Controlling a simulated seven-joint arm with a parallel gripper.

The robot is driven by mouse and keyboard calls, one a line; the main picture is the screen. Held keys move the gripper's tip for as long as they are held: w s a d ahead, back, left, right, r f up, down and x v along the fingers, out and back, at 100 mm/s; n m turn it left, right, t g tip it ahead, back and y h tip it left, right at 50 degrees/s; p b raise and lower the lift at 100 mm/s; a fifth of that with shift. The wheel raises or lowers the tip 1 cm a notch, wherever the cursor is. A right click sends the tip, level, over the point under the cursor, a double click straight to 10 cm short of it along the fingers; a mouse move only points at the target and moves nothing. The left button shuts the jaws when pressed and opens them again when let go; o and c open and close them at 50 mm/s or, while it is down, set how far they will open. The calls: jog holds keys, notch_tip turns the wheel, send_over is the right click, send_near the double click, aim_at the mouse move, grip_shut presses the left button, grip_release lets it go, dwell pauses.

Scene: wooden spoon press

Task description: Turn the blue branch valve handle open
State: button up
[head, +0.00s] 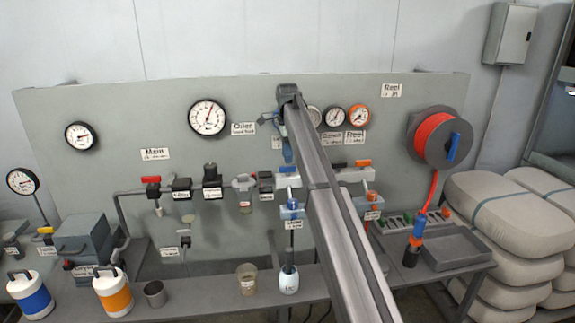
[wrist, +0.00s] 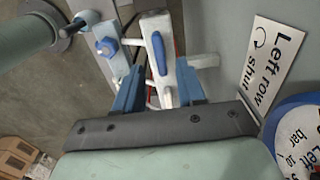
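In the wrist view, a blue lever handle (wrist: 159,53) sits on a white valve body (wrist: 154,24). My gripper (wrist: 160,72) is open, with one blue finger on each side of the handle's lower end. A gap shows on both sides, though depth contact is hard to judge. In the head view, my gripper (head: 286,148) hangs at the panel below the end of my arm, mostly hidden by it. A blue handle (head: 288,169) shows just below it on the white manifold. No branch label is readable beside the handle in the wrist view.
A second blue knob (wrist: 107,46) is left of the handle. A "Left row shut" sign (wrist: 272,62) and a blue-rimmed gauge (wrist: 298,130) are close on the right. An orange handle (head: 363,163) and hose reel (head: 437,137) are farther right on the panel.

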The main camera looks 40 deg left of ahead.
aim_at(288, 169)
jog(key=shift+f, duration=2.2)
grip_shut()
